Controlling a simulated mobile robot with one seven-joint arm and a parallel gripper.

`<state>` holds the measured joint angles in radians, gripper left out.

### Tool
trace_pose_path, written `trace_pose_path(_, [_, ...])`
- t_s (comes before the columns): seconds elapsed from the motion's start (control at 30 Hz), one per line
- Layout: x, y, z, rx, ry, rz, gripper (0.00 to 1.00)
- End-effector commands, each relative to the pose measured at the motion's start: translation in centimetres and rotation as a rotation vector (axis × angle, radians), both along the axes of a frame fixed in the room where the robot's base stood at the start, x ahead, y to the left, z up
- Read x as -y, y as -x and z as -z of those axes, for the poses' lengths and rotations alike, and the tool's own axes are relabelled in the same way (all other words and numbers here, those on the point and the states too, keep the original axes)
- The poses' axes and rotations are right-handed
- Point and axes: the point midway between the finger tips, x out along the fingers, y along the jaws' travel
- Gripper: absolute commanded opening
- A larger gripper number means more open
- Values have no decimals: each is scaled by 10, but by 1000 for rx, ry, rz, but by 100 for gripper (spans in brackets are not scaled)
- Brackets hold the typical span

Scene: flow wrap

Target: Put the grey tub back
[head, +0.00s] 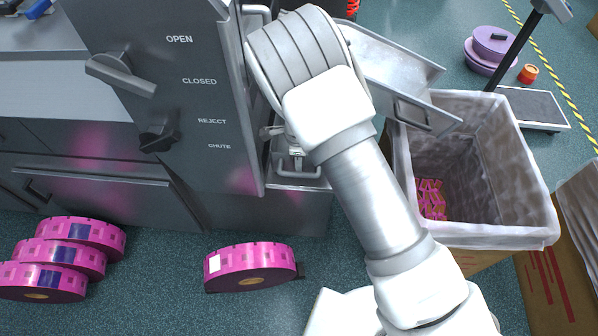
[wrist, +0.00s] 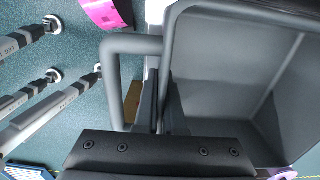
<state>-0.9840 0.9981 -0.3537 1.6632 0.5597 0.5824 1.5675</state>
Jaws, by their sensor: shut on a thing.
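The grey tub (wrist: 235,75) fills the right of the wrist view, its inside dark and apparently empty in the part that shows. A grey bar handle (wrist: 112,75) stands out from its left side. My gripper (wrist: 155,105) is shut on the tub at its near handle side; the exact contact is partly hidden by the black gripper body. In the head view my own arm covers the gripper, and I cannot make out the tub for certain there.
The grey machine (head: 190,90) with two levers stands left of my arm. A metal chute (head: 390,60) slopes toward a lined bin (head: 480,150) holding pink wrappers. Pink rolls (head: 250,268) lie on the floor, several more (head: 60,262) at left. Machine legs (wrist: 45,100) show in the wrist view.

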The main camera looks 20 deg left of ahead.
Motion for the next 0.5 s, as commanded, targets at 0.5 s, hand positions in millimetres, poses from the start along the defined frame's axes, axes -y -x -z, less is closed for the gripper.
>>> trace_pose_path(0.5, [-1, -3, 34, 3, -2, 1, 0])
